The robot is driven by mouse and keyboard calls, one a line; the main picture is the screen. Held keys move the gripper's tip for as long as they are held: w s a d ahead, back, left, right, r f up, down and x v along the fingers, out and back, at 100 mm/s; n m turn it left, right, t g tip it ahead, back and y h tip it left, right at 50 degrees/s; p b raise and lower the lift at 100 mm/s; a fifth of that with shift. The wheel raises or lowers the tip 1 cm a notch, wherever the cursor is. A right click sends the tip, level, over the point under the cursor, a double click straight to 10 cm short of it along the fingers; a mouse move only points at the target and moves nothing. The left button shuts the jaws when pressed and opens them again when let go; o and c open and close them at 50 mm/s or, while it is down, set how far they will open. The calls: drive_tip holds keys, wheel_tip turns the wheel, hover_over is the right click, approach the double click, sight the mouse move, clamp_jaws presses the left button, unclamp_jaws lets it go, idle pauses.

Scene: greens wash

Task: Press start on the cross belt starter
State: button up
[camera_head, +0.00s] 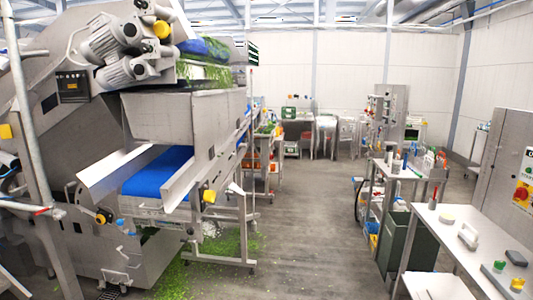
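No control in the head view can be read clearly as the cross belt starter. A grey cabinet at the right edge carries a yellow plate with a red knob (522,193), cut by the frame edge; its lettering is not fully in view. A blue belt (158,172) runs between metal side guards on the large machine at left. A dark control box (73,87) is mounted on that machine's upper frame, its markings too small to read. A yellow fitting (209,195) sits below the belt. My gripper is not in view.
A steel table (455,240) at right holds brushes and small tools. A green bin (408,243) stands beside it. Green scraps (210,265) litter the floor under the machine. The grey aisle floor (310,220) in the middle is clear toward the back benches.

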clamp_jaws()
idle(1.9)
